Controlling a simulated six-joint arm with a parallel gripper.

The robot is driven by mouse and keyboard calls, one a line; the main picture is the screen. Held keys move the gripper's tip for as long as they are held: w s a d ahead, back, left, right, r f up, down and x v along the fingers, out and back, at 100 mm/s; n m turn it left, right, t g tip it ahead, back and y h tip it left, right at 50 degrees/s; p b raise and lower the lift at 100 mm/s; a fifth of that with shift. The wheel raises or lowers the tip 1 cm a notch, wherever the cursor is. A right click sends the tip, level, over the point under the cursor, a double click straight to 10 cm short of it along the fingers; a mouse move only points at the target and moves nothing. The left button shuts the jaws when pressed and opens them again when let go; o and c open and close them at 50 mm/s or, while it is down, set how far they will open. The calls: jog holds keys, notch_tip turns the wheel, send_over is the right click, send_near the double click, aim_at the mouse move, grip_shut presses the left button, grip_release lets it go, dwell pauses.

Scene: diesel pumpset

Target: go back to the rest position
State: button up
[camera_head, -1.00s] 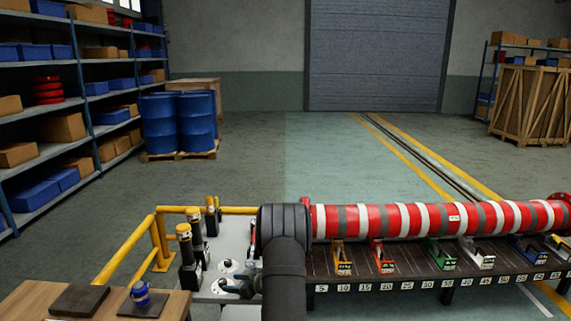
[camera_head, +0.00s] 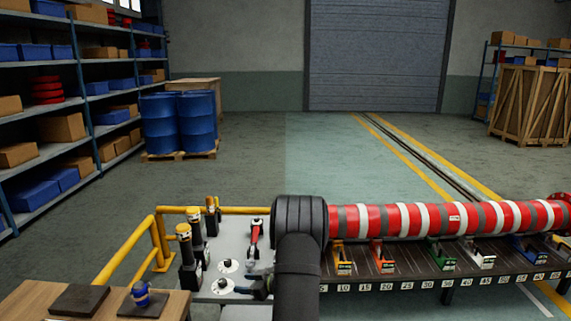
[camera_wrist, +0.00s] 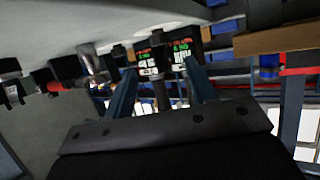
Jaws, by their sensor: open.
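My gripper (camera_wrist: 161,88) shows in the wrist view as two blue fingers standing apart, with nothing held between them. Beyond the fingertips are two dark blocks with bright lettering, (camera_wrist: 181,62) seen at a tilt; I cannot tell how far they are from the fingers. A grey panel (camera_head: 213,285) carries a red-handled lever (camera_head: 255,231) and several black upright cylinders with yellow tops (camera_head: 184,232).
A red, white and grey striped pipe (camera_head: 430,218) runs right above a dark numbered rack (camera_head: 400,265) with several coloured blocks. A yellow rail (camera_head: 160,243) stands behind the panel. A wooden table (camera_head: 25,300) holds a blue object (camera_head: 141,294) at front left. The floor beyond is open.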

aim_at(223, 283)
jog(key=x, duration=1)
jog(key=shift+a+f, duration=0.2)
jog(key=shift+a, duration=0.05)
jog(key=shift+s+d+r+m+t+h, duration=0.15)
jog(key=shift+m+t+h, duration=0.15)
jog(key=shift+m+t, duration=0.2)
jog(key=shift+s+a+m+t+h, duration=0.1)
jog(key=shift+a+m+t+h, duration=0.1)
jog(key=shift+m+t+h, duration=1.85)
jog(key=v, duration=1.4)
jog(key=shift+d, duration=0.25)
